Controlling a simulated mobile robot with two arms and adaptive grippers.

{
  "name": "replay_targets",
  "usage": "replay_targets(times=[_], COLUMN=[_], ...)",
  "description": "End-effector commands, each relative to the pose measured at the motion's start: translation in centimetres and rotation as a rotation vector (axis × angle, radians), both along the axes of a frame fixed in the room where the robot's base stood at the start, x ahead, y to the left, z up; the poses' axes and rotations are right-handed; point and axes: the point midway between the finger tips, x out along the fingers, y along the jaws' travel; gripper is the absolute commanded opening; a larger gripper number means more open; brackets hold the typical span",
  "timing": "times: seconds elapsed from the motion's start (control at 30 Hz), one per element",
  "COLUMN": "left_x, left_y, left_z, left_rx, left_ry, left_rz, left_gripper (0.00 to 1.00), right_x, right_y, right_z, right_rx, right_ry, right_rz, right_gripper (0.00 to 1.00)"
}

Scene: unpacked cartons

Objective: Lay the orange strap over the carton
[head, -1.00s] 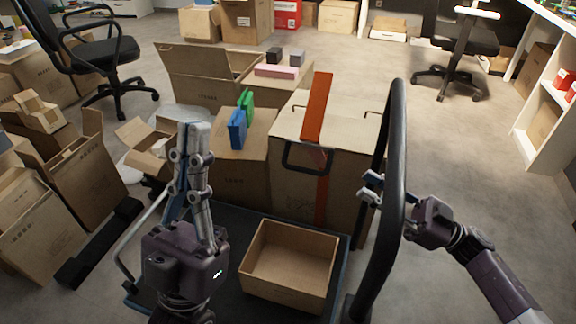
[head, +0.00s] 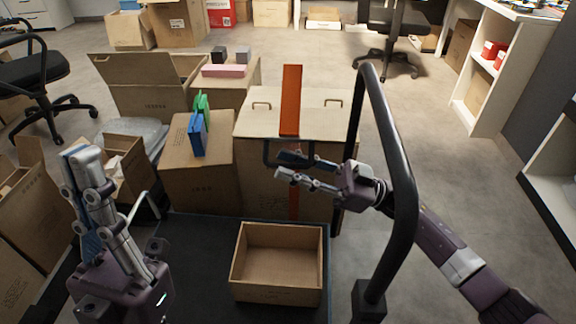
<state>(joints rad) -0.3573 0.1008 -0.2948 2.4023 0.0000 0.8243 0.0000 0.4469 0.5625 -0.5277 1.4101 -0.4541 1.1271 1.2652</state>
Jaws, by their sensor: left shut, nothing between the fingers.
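The orange strap (head: 291,100) runs across the top of the large closed carton (head: 325,112), and its far end shows above the carton's back edge. A lower part of the strap shows on the carton's front face below my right gripper; the stretch between is partly hidden by the gripper and a black handle. My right gripper (head: 283,165) is in front of the carton's upper front, fingers apart, by the strap and the handle. I cannot tell whether it touches the strap. My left gripper (head: 80,158) is shut and empty, upright at the left, away from the carton.
A black curved bar (head: 395,150) rises at the right, close to my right arm. An open empty box (head: 276,296) sits on the dark platform. A smaller carton (head: 185,178) with blue and green items stands left of the large carton. Open floor lies at the right.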

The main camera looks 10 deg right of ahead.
Motion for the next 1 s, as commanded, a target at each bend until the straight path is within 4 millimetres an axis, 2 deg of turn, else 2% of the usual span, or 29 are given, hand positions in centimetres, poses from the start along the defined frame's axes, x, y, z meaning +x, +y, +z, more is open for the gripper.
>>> replay_targets(times=[0.33, 0.6, 1.0], left_x=[-0.49, -0.47, -0.43], left_y=[0.12, 0.10, 0.09], left_z=[0.10, 0.08, 0.13], left_rx=[-0.007, -0.006, -0.006], left_ry=[-0.021, -0.020, -0.018], left_rz=[-0.001, -0.002, -0.002], left_gripper=[0.00, 0.00, 0.00], right_x=[0.08, 0.08, 0.11], right_y=[0.61, 0.58, 0.55], right_z=[0.24, 0.24, 0.29], right_rx=[0.000, 0.000, -0.001], right_ry=[0.000, -0.001, 0.001], right_rz=[0.000, -0.001, -0.001], right_gripper=[0.26, 0.00, 0.00])
